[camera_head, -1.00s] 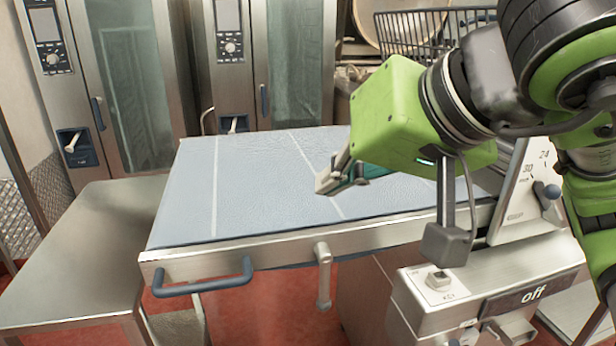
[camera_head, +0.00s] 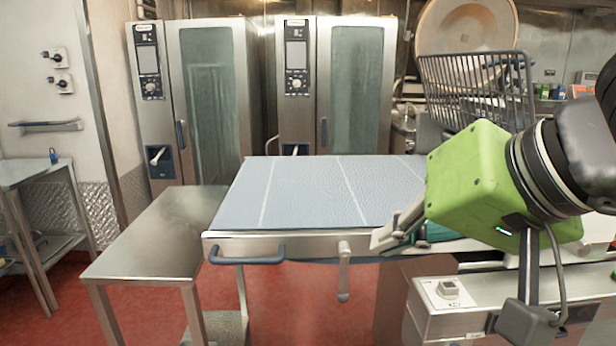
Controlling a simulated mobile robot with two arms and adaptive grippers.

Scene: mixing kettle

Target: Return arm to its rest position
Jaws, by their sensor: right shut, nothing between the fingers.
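My right gripper (camera_head: 388,243) shows at the right of the head view, on the green wrist housing of my right arm. Its fingers are shut with nothing between them. It appears in front of the front right part of the mixing kettle's lid (camera_head: 310,190), a pale blue-grey flat cover with white lines. I cannot tell whether it touches the lid edge. The lid is down, with a blue handle (camera_head: 247,261) on its front rim. My left gripper is not in view.
A steel table (camera_head: 160,235) stands left of the kettle. Two tall ovens (camera_head: 205,95) stand behind. A wire basket (camera_head: 478,90) and a round pan lid (camera_head: 465,28) are at the back right. The kettle's control console (camera_head: 450,310) is below my right arm. Red floor (camera_head: 310,310) shows in front.

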